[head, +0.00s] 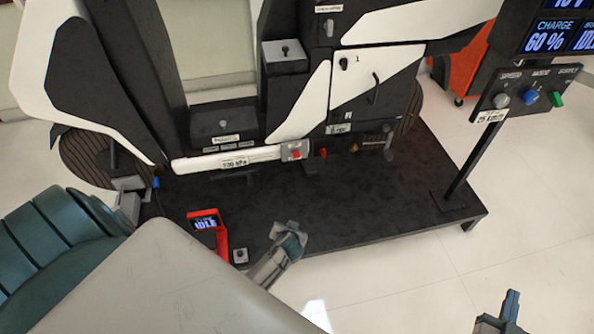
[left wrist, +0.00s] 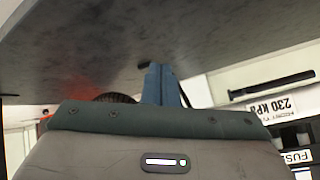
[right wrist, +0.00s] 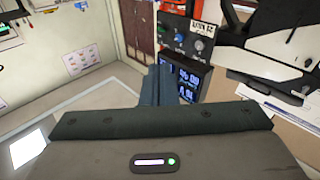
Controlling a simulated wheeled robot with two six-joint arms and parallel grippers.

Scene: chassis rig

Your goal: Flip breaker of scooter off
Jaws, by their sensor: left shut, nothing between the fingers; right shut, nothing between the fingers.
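The scooter (head: 383,26) is a black and white body on a black platform (head: 400,222) in the head view. Its side has a gray box with a small knob (head: 285,50), a black tray with a small stud (head: 223,124), and a white bar with a red button (head: 296,154). The labels are too small to show which is the breaker. My left gripper (head: 291,236) is shut and empty over the platform's front; its fingers also show in the left wrist view (left wrist: 163,85). My right gripper (head: 510,307) is shut and empty at the lower right, also in the right wrist view (right wrist: 157,86).
A control panel (head: 525,92) with colored knobs stands on a post at the platform's right, under a display reading 60 % (head: 545,36). A red handheld device (head: 207,222) reading IDLE lies at the platform's front edge. White floor (head: 420,285) is open at the lower right.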

